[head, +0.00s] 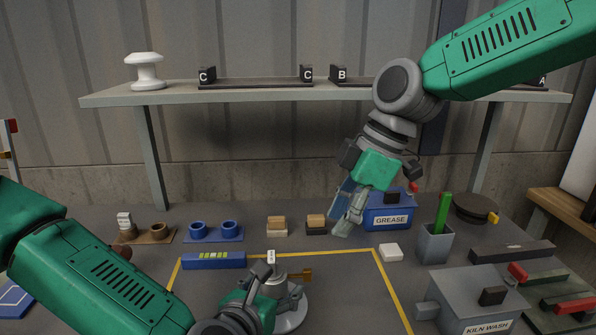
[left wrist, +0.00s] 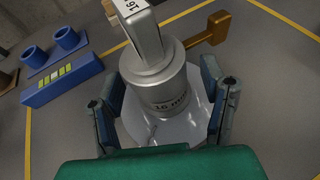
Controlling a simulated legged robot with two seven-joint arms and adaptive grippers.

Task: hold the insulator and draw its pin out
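The insulator (head: 290,318) stands upright inside the yellow outline, with a pale disc below a silver metal cap (left wrist: 158,78) marked "16 mm". Its brass-coloured pin (head: 300,274) sticks out to the right of the cap; the pin's bent end (left wrist: 217,28) shows in the left wrist view. A white tag (left wrist: 131,8) tops the cap.
A blue gauge block (head: 213,261) and blue double holder (head: 215,232) lie left of the insulator. Behind and right are a blue GREASE box (head: 389,214), a white block (head: 391,253), a grey cup (head: 435,243) and a KILN WASH box (head: 470,300). A shelf (head: 180,97) spans the back.

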